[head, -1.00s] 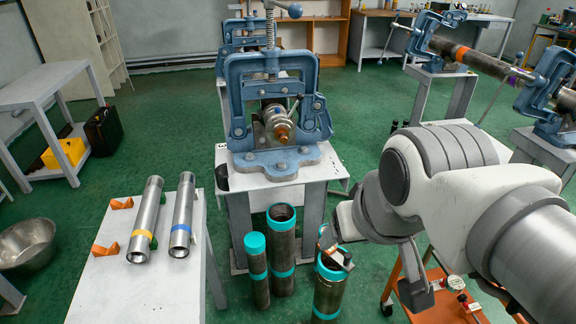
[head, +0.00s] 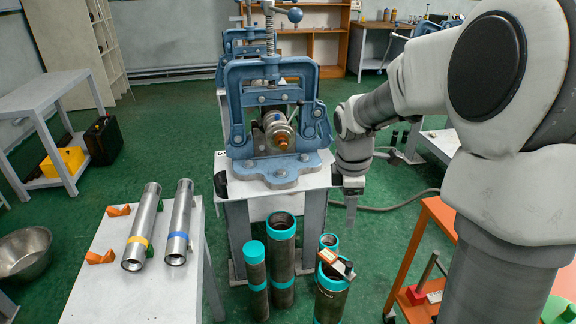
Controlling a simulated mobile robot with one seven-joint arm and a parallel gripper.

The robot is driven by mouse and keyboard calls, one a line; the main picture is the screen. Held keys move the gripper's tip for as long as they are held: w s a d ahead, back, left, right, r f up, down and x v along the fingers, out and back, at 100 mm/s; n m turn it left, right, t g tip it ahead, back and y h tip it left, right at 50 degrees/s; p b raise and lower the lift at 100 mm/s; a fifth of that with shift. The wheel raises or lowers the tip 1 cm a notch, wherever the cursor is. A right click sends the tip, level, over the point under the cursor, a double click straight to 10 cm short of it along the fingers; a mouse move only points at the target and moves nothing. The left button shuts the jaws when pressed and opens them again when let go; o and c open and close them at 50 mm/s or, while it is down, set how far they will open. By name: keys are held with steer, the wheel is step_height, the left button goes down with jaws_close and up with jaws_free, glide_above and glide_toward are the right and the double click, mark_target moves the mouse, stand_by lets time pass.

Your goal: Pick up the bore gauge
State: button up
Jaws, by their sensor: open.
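I cannot tell for sure which thing is the bore gauge. A silver cylindrical piece with a copper-coloured tip (head: 279,130) sits in the jaw opening of the blue vise (head: 237,110). A small orange, white and dark item (head: 336,262) lies across the mouth of a teal-rimmed upright pipe (head: 330,300). My gripper (head: 350,222) is open and points down, to the right of the vise stand and above the small item, apart from both. Its fingers look thin and seen edge-on, with nothing visible between them.
Two silver pipes (head: 143,228) lie on a white table (head: 95,285) at the left, beside orange wedges (head: 100,257). Other teal-banded pipes (head: 282,260) stand on the floor before the vise stand (head: 275,195). An orange cart (head: 412,262) is at the right.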

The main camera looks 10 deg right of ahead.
steer(key=w+d+f+n+g+y, duration=0.1)
steer(key=w+d+f+n, duration=0.15)
steer(key=f, duration=0.35)
steer(key=w+d+f+n, duration=0.2)
steer(key=d+f+n, duration=0.15)
steer(key=f, duration=0.25)
steer(key=b, duration=0.4)
glide_toward(349, 264)
step_height(349, 264, down, 5)
steer(key=shift+s+f, duration=0.1)
steer(key=shift+w+d+f+b, duration=0.1)
steer(key=shift+f+b, duration=0.45)
steer(key=shift+f, duration=0.75)
steer(key=shift+w+f+b, duration=0.15)
steer(key=shift+f+b, duration=0.4)
steer(key=shift+f, duration=0.8)
steer(key=shift+r, duration=0.1)
jaws_close()
